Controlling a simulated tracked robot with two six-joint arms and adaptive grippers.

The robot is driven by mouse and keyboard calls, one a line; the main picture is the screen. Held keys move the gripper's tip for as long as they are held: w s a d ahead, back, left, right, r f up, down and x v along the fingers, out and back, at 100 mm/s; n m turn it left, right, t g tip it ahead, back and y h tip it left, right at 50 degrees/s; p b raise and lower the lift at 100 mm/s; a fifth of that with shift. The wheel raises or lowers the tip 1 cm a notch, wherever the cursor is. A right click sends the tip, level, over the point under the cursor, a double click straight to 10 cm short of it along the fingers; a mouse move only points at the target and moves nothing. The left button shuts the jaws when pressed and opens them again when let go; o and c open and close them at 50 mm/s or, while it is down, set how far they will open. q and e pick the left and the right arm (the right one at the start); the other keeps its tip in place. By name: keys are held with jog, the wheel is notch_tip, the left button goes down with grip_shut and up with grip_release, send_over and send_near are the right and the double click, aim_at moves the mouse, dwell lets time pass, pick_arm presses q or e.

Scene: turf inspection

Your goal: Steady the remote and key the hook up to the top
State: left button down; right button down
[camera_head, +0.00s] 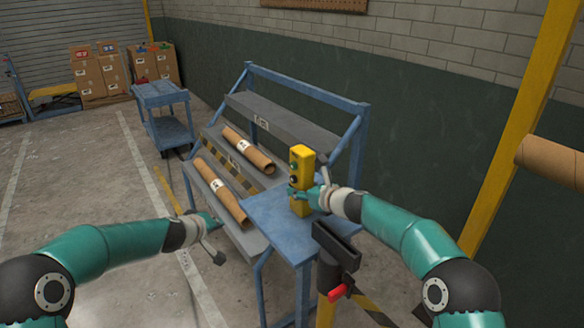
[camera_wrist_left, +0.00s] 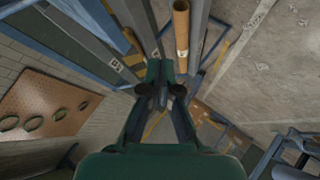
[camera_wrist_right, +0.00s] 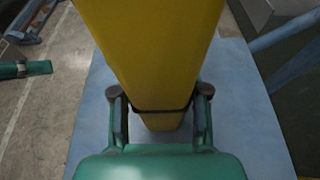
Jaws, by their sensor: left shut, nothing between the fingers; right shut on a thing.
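The remote is a yellow upright box (camera_head: 301,170) with dark and green round buttons on its left-facing side. It stands on a small blue table top (camera_head: 280,222). My right gripper (camera_head: 309,196) is shut on the lower part of the remote. In the right wrist view the yellow body (camera_wrist_right: 150,50) fills the space between the two fingers (camera_wrist_right: 160,105). My left gripper (camera_head: 210,219) is shut and empty, left of the blue table and apart from the remote. Its closed fingers show in the left wrist view (camera_wrist_left: 166,75). I cannot make out a hook in any view.
Two brown rolls (camera_head: 248,150) (camera_head: 220,188) lie on the sloped shelves of a blue rack (camera_head: 290,125). Another brown tube (camera_head: 552,161) shows at the right edge near a yellow post (camera_head: 515,120). A dark stand with a red handle (camera_head: 339,292) is in front of the table.

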aim_at(293, 166)
pick_arm(q)
notch_tip(293, 166, up, 7)
jog(key=n+t+y, duration=0.3)
jog(key=n+t, duration=0.1)
jog(key=s+d+r+m+t+h, duration=0.2)
jog(key=s+d+r+h, duration=0.1)
jog(key=d+r, duration=0.5)
jog(key=d, duration=0.2)
jog(key=shift+d+r+m+t, duration=0.3)
jog(key=shift+d+m, duration=0.05)
jog(key=shift+m, duration=0.05)
jog(key=w+d, duration=0.5)
jog(key=d, duration=0.2)
jog(key=shift+w, duration=0.15)
jog(key=shift+d, duration=0.1)
dwell(0.6)
jog(key=shift+w+d, duration=0.2)
jog(key=shift+d, duration=0.1)
